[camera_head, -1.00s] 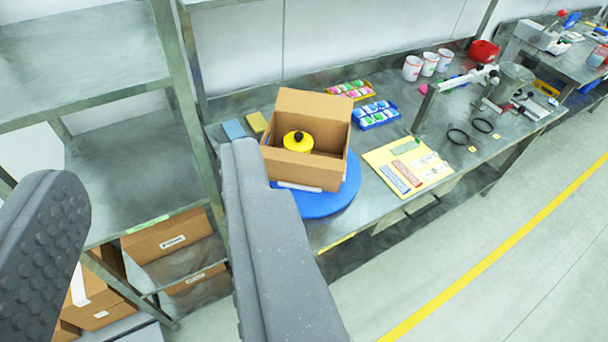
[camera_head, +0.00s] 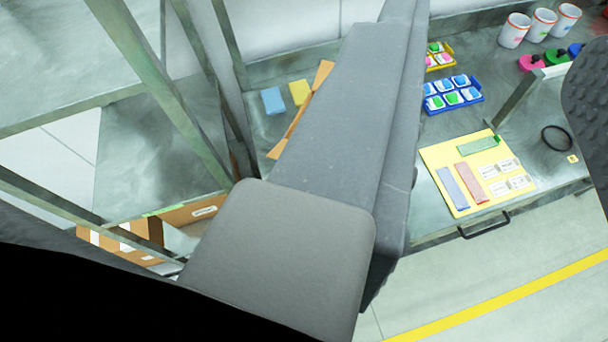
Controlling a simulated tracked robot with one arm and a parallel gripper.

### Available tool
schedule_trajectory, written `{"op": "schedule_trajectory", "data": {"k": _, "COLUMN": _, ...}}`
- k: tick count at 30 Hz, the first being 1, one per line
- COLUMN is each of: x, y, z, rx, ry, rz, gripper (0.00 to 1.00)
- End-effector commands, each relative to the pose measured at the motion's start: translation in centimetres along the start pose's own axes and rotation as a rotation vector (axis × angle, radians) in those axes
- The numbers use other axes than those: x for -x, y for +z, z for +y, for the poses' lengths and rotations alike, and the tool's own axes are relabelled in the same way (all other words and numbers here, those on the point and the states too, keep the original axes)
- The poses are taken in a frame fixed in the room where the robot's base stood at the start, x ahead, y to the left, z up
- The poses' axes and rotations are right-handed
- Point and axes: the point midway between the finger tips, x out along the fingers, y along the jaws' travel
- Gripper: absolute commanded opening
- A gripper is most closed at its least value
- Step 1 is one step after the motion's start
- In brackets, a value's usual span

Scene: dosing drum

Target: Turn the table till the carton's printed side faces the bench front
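The carton (camera_head: 294,123) is almost wholly hidden behind a grey finger of my gripper; only thin brown strips of its open flaps show on the bench in the head view. Its printed side and the blue turntable under it cannot be seen. My gripper (camera_head: 490,60) is open: one long grey finger crosses the middle of the view in front of the carton, and a studded finger pad shows at the right edge. Nothing is seen between the fingers. I cannot tell whether a finger touches the carton.
A yellow board (camera_head: 461,202) with strips and labels lies right of the carton's place. A blue tray (camera_head: 452,95), a yellow tray (camera_head: 439,56) and white cups (camera_head: 543,23) stand behind it. A metal rack (camera_head: 150,85) stands close at left.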

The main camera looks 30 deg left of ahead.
Motion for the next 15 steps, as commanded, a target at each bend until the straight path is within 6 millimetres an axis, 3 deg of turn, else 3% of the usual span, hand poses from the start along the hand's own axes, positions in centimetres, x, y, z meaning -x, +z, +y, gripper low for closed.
{"op": "schedule_trajectory", "data": {"k": 5, "x": 0.0, "y": 0.0, "z": 0.0, "rx": 0.000, "ry": 0.000, "rz": 0.000, "gripper": 0.36}}
{"op": "schedule_trajectory", "data": {"k": 7, "x": -0.1, "y": 0.1, "z": -0.1, "rx": -0.001, "ry": -0.002, "rz": 0.000, "gripper": 0.48}}
{"op": "schedule_trajectory", "data": {"k": 9, "x": -0.6, "y": 0.3, "z": -0.6, "rx": -0.005, "ry": -0.020, "rz": 0.005, "gripper": 0.48}}
{"op": "schedule_trajectory", "data": {"k": 11, "x": -1.5, "y": 0.7, "z": -1.5, "rx": -0.015, "ry": -0.053, "rz": 0.018, "gripper": 0.48}}
{"op": "schedule_trajectory", "data": {"k": 15, "x": -5.9, "y": 3.1, "z": -5.4, "rx": -0.080, "ry": -0.193, "rz": 0.066, "gripper": 0.48}}
